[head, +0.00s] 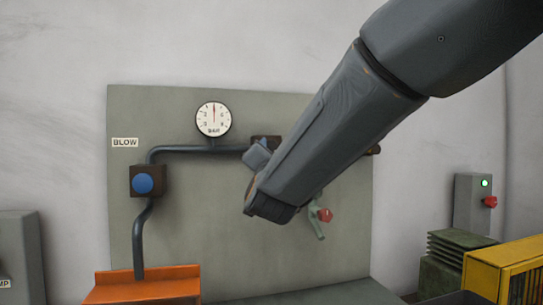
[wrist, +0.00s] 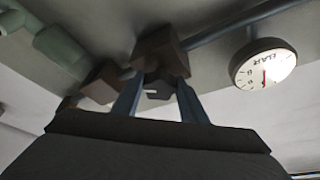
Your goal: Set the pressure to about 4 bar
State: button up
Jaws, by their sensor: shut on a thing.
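The round white pressure gauge (head: 213,118) marked BAR is on the grey-green panel. Its red needle points almost straight up; the number there is too small to read surely. It also shows upside down in the wrist view (wrist: 264,64). My gripper (wrist: 158,102) has its two blue-grey fingers on either side of a dark knob (wrist: 157,90) with a white mark, on the front of a brown regulator block (wrist: 162,52). It is shut on that knob. In the head view my arm hides most of my gripper (head: 257,156) and the knob.
A blue knob (head: 143,183) on a brown block sits lower left on the pipe, near the BLOW label (head: 125,143). A red-handled green valve (head: 325,215) is below my arm. An orange box (head: 147,286) stands bottom left and a yellow guard (head: 502,270) bottom right.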

dwell(0.3)
jog(key=o, duration=1.1)
jog(key=b+v, duration=0.1)
jog(key=v, duration=0.6)
jog(key=shift+s+f, duration=0.1)
jog(key=shift+s, duration=0.3)
